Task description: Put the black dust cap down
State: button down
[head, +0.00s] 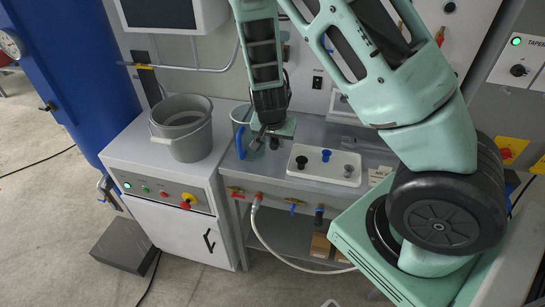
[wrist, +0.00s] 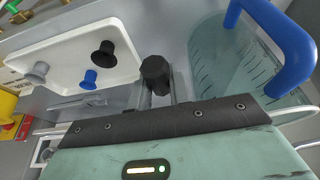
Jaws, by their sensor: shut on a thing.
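My gripper (head: 268,136) is shut on a black dust cap (wrist: 155,70), a dark faceted knob between its fingertips in the wrist view. In the head view the held cap (head: 274,144) is small and dark, above the grey bench and left of the white tray. A clear jug with a blue handle (wrist: 275,45) stands close beside the gripper. The white tray (head: 296,171) holds a black cap (head: 302,161), a blue cap (head: 326,155) and a grey cap (head: 348,170). They also show in the wrist view on the tray (wrist: 67,56).
A grey bucket (head: 182,130) stands on the white cabinet at the left. Hose fittings (head: 257,197) line the bench front. Bare bench (head: 265,172) lies between the jug and the tray. Behind is a grey panel wall.

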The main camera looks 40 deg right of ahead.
aim_at(276, 163)
notch_tip(276, 163, down, 6)
jog(key=shift+f, duration=0.1)
dwell(0.4)
jog(key=shift+f+b, duration=0.35)
jog(key=shift+f, duration=0.2)
jog(key=shift+s+a, duration=0.1)
